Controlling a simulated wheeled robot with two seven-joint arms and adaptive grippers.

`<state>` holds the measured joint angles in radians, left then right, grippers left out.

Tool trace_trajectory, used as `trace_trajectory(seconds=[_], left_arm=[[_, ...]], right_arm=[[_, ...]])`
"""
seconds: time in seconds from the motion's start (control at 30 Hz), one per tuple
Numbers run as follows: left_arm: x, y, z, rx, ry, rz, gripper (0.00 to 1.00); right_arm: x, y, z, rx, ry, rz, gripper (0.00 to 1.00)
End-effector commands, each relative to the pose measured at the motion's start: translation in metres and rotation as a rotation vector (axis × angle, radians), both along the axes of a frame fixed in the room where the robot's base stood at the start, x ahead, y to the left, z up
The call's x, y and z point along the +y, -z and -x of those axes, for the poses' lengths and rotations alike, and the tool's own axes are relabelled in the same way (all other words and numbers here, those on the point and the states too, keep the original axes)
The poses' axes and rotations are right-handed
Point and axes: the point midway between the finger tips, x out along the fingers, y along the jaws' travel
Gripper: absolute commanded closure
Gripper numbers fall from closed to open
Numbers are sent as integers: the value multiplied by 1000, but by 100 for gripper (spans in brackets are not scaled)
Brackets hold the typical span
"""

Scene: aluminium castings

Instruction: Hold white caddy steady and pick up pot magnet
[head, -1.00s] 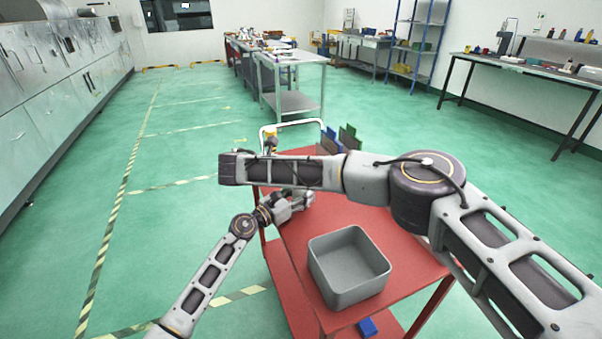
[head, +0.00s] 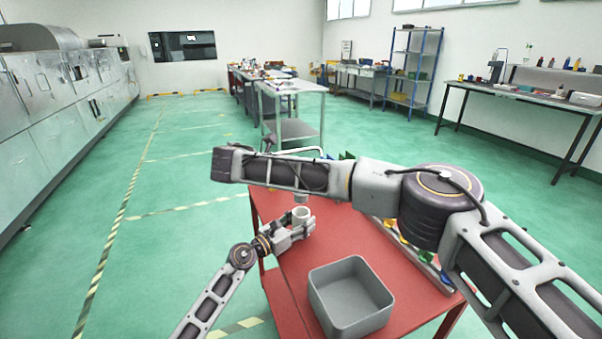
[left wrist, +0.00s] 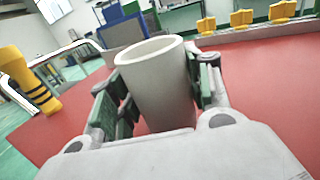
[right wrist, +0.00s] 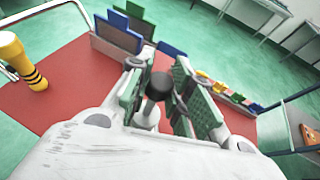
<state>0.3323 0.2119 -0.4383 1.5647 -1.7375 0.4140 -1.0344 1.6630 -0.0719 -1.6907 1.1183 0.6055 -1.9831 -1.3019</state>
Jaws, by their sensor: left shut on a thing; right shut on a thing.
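The white caddy (head: 301,214) is a plain round cup standing over the red cart top. My left gripper (head: 292,232) is shut around its sides. In the left wrist view the caddy (left wrist: 158,88) stands between the two green-padded fingers, its open rim facing up and slightly tilted. My right gripper (right wrist: 165,82) is shut on the pot magnet (right wrist: 158,86), a dark round piece between its fingers. In the head view my right forearm hides most of the right gripper; whether magnet and caddy touch is unclear.
A grey open bin (head: 350,325) sits at the near end of the red cart top (head: 345,235). Dark and blue upright panels (right wrist: 117,36) and a yellow-black post (right wrist: 22,62) stand at the far end.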

Motion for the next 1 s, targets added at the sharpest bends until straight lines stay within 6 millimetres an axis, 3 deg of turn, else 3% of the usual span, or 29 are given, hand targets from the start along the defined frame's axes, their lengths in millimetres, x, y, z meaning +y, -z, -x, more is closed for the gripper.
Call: trace_trajectory(seconds=[0.2,0.23,0.4,1.0], left_arm=[[0,1,0,1,0,-1,76],[0,1,0,1,0,-1,47],[0,0,0,1,0,-1,25],[7,1,6,0,-1,-1,25]], right_arm=[[0,0,0,-1,0,0,100],[0,0,0,-1,0,0,100],[0,0,0,-1,0,-1,100],[0,0,0,-1,-1,-1,100]])
